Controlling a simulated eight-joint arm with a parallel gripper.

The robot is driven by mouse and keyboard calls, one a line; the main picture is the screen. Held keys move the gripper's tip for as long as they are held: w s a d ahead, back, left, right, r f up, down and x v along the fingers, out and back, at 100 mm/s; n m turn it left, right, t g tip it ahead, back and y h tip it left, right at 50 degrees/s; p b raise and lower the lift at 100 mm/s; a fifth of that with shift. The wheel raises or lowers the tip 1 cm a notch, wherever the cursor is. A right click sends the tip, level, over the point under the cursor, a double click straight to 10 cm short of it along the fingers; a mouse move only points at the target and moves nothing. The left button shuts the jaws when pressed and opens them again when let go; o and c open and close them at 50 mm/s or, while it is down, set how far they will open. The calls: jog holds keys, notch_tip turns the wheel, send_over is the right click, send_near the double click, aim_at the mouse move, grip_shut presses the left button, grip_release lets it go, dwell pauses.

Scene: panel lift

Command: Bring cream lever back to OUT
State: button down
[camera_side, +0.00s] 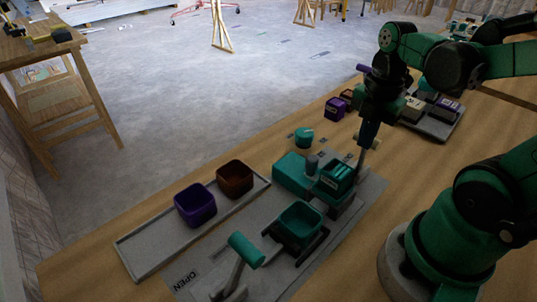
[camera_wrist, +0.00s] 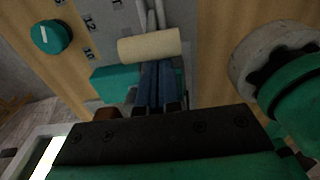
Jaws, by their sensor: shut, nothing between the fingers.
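The cream lever's handle (camera_wrist: 149,46) is a cream cylinder lying crosswise in the wrist view, with grey rods running from it to the top edge. In the side view a small cream piece (camera_side: 373,143) shows behind my gripper, mostly hidden. My gripper (camera_side: 361,170) points down at the panel's far end, beside the teal blocks. In the wrist view its blue fingers (camera_wrist: 160,82) are together and empty, their tips at the near side of the cream handle. I cannot tell whether they touch it. The OUT label cannot be read clearly.
A teal dial knob (camera_side: 303,136) and a teal box (camera_side: 293,172) stand close by. A teal lever (camera_side: 246,250) rises near the OPEN label (camera_side: 186,281). A teal bin (camera_side: 301,223) sits on the panel. A tray (camera_side: 140,256) holds purple and brown bins.

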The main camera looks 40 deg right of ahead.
jog(key=d, duration=0.6)
jog(key=shift+d+f, duration=0.2)
jog(key=shift+d, duration=0.2)
dwell(0.3)
jog(key=d+r, duration=0.5)
jog(key=d, duration=0.2)
jog(key=w+a+m+t, duration=0.3)
jog(key=a+m, duration=0.6)
jog(key=a, duration=0.2)
jog(key=w+a+m+t, duration=0.4)
jog(key=a+m, duration=0.5)
jog(key=a, duration=0.2)
jog(key=shift+a+f+h, duration=0.15)
jog(key=shift+f+h, duration=0.15)
jog(key=shift+f, duration=0.15)
